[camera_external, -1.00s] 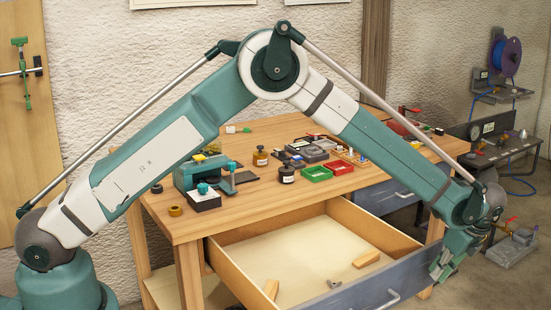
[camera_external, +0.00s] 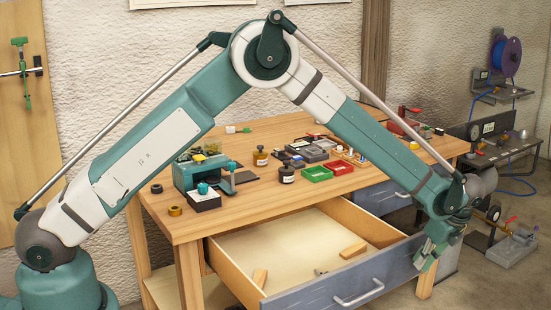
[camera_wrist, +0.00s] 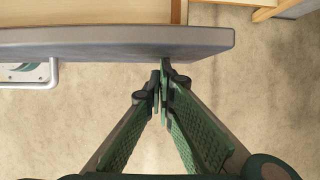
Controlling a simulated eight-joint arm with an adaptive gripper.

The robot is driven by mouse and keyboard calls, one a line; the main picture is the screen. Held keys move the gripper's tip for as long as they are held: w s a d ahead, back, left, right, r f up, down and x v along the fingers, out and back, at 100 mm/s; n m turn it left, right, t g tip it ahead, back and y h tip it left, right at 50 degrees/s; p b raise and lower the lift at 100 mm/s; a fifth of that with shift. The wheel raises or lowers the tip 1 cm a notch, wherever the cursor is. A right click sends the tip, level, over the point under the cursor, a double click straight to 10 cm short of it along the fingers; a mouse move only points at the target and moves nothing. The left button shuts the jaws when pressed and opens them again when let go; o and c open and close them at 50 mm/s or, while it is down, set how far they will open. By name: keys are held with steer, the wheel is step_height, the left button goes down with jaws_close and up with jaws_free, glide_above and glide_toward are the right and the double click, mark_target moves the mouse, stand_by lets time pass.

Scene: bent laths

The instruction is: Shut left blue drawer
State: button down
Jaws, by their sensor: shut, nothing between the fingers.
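The left blue drawer (camera_external: 320,291) is partly open, sticking out from under the wooden workbench. It has a blue-grey front, a silver handle (camera_external: 359,292) and pale wooden sides. Its front also shows in the wrist view (camera_wrist: 90,42), with the handle (camera_wrist: 45,74) at the left. My gripper (camera_external: 425,261) is shut and empty at the right end of the drawer front, on its outer side. In the wrist view my fingertips (camera_wrist: 163,76) are together at the front's lower edge and seem to touch it.
Wooden blocks (camera_external: 353,251) lie inside the drawer. The other blue drawer (camera_external: 387,197), right and further back, looks shut. The benchtop (camera_external: 265,205) holds bottles, red and green trays and a teal device. Floor in front of the drawer is clear.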

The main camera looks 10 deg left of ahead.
mark_target(362, 224)
steer(key=w+a, duration=2.2)
steer(key=shift+s+d, duration=0.1)
steer(key=shift+d, duration=0.05)
steer(key=shift+s+d+b, duration=0.3)
steer(key=shift+s+d, duration=1.15)
steer(key=p+v, duration=0.2)
steer(key=v, duration=0.8)
steer(key=shift+w+a, duration=0.15)
steer(key=shift+a, duration=0.05)
